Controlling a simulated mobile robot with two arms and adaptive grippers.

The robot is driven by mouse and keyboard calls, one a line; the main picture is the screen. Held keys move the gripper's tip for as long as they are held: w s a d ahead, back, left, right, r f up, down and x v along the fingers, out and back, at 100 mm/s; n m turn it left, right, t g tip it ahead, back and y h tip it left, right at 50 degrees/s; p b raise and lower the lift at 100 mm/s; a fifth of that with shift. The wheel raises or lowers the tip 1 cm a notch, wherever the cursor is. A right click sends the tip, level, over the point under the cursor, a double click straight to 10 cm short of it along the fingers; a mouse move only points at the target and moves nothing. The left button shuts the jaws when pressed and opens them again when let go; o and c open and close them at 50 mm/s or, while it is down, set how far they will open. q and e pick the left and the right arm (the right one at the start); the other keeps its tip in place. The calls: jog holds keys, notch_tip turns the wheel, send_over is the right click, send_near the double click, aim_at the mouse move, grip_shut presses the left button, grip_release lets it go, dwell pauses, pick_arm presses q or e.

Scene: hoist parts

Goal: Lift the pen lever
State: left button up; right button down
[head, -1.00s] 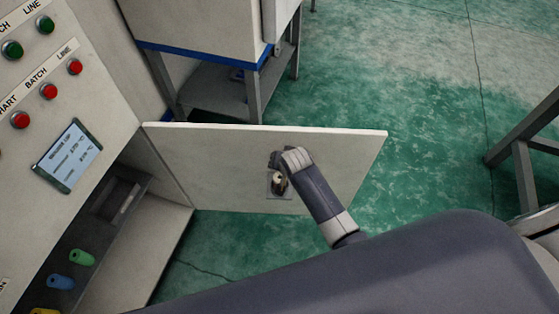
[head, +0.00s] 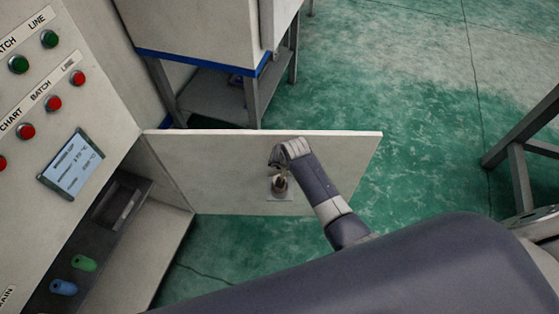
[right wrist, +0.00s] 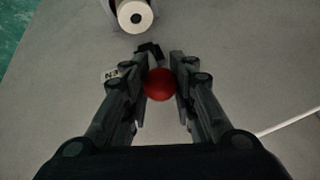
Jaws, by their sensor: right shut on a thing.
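In the right wrist view my right gripper (right wrist: 160,80) is shut on a red ball-shaped knob (right wrist: 160,85). The two fingers press on it from its left and right sides, in front of a grey surface. A small white label (right wrist: 109,74) with dark letters, partly covered, is by the left finger. In the head view an arm of mine reaches from the lower right to the pale panel (head: 225,165). Its gripper fingers and the red knob cannot be made out there. My left gripper is not in view.
A white roller (right wrist: 135,14) stands beyond the fingers. A small plate (head: 286,195) with a fitting is on the pale panel. The control cabinet (head: 112,103) with buttons and a display (head: 71,163) is at left. A table frame (head: 525,175) stands at right; green floor lies between.

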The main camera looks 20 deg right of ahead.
jog(key=shift+w+r, duration=0.45)
jog(key=shift+r, duration=0.1)
jog(key=c, duration=1.3)
grip_release()
jog(key=shift+s, duration=0.15)
jog(key=shift+s+a, duration=0.1)
jog(key=shift+s, duration=0.15)
jog(key=shift+f, duration=0.1)
jog(key=v, duration=1.2)
jog(key=shift+s, duration=0.1)
jog(key=shift+c, duration=0.2)
